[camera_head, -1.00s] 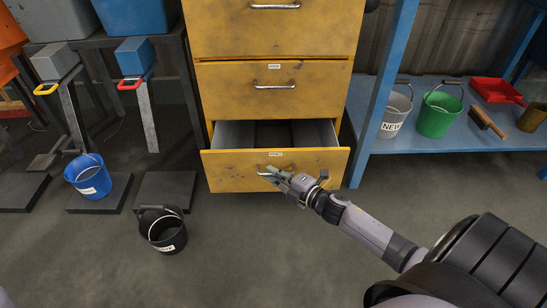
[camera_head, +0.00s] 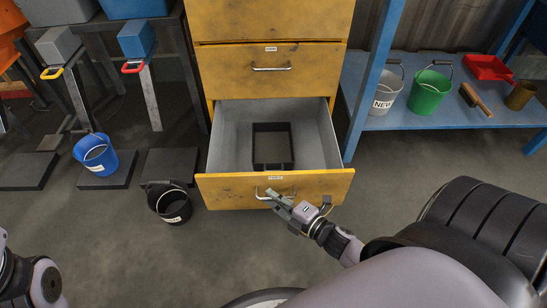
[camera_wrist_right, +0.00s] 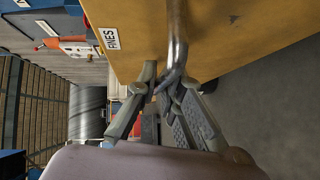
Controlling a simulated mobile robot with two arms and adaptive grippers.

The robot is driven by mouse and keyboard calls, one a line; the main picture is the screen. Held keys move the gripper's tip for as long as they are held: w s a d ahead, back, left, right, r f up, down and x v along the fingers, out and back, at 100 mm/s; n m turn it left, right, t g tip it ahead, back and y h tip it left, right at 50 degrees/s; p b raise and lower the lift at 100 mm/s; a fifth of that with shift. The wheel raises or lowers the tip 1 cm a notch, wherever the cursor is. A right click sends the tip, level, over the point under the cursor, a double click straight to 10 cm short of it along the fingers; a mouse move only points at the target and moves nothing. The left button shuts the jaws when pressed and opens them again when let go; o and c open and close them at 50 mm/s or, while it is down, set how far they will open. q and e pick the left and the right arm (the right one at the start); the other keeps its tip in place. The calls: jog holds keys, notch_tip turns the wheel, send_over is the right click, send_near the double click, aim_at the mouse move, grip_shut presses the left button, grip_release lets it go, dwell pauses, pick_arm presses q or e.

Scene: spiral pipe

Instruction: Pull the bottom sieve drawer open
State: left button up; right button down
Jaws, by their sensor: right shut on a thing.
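The bottom drawer (camera_head: 220,188) of the yellow cabinet stands well open, its grey inside showing. A black square sieve frame (camera_head: 272,165) sits in it. The drawer's metal handle (camera_head: 262,193) is on the front, below a small label. My right gripper (camera_head: 278,196) is shut on the handle; its fingers also close around the bar (camera_wrist_right: 176,40) in the right wrist view (camera_wrist_right: 160,88), where the label (camera_wrist_right: 111,38) reads "FINES". The fingers cover part of the handle. Part of my left arm shows at the lower left edge of the head view, but its gripper does not show.
Two closed drawers (camera_head: 270,70) are above. A black bucket (camera_head: 169,202) stands on the floor just left of the open drawer, and a blue bucket (camera_head: 96,155) farther left. A blue shelf (camera_head: 440,115) at right holds buckets, a brush and a red dustpan. The floor in front is fairly clear.

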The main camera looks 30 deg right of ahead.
dwell(0.3)
jog(key=c, duration=1.7)
grip_release()
jog(key=v, duration=1.2)
